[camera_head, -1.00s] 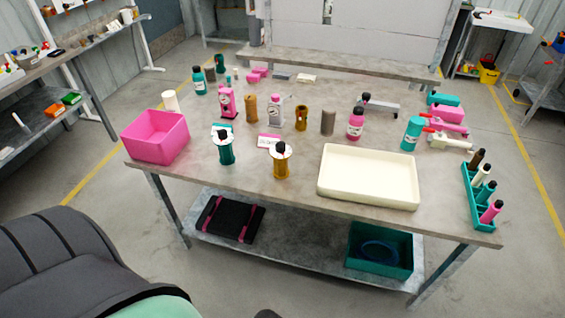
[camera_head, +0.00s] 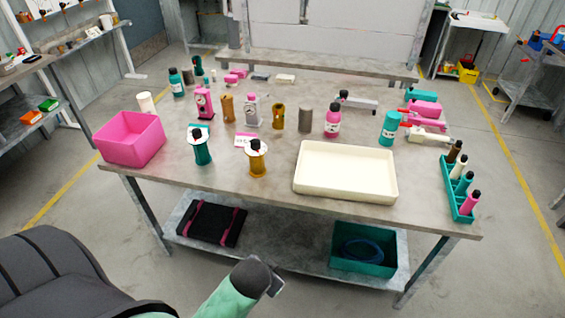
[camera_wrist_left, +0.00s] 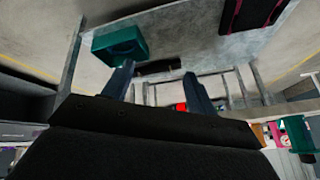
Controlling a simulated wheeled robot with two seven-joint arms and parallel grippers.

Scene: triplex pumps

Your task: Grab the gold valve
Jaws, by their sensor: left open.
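I cannot tell which is the gold valve. My left gripper (camera_wrist_left: 160,70) is open and empty in the left wrist view, its two dark fingers apart. That view is tilted toward the lower shelf and floor and shows neither gold piece. In the head view, a green and dark arm part of mine shows at the bottom centre, below the table's front edge.
A teal piece with a white disc (camera_head: 202,146) stands left of the front gold one, and a cream tray (camera_head: 345,190) lies right. A pink bin (camera_head: 130,140) is at the left table edge. The lower shelf holds a teal bin (camera_head: 345,264) and black case (camera_head: 211,222).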

